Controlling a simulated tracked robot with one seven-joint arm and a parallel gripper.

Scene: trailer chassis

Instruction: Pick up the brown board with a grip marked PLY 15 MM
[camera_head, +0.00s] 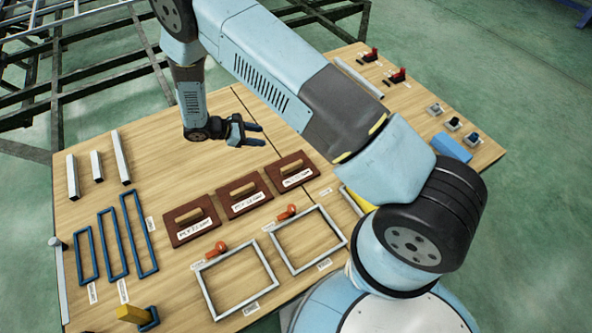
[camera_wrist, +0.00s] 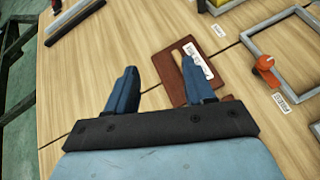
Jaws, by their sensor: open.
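Three brown boards, each with a light wooden grip and a white label, lie in a row on the table: left (camera_head: 180,236), middle (camera_head: 232,211) and right (camera_head: 283,166). All labels start with PLY; the thickness numbers are too small to read surely, so I cannot tell which is 15 MM. My gripper (camera_head: 263,135) is open and empty above the table, behind the row. In the wrist view my gripper (camera_wrist: 158,66) has a brown board (camera_wrist: 172,84), apparently the right one, beyond its right finger. That finger partly covers it.
The wooden table (camera_head: 140,150) also holds metal frames (camera_head: 240,308), orange-handled clamps (camera_head: 216,251), blue frames (camera_head: 104,245) and pale bars (camera_head: 96,166). A blue block (camera_head: 452,148) lies at the right.

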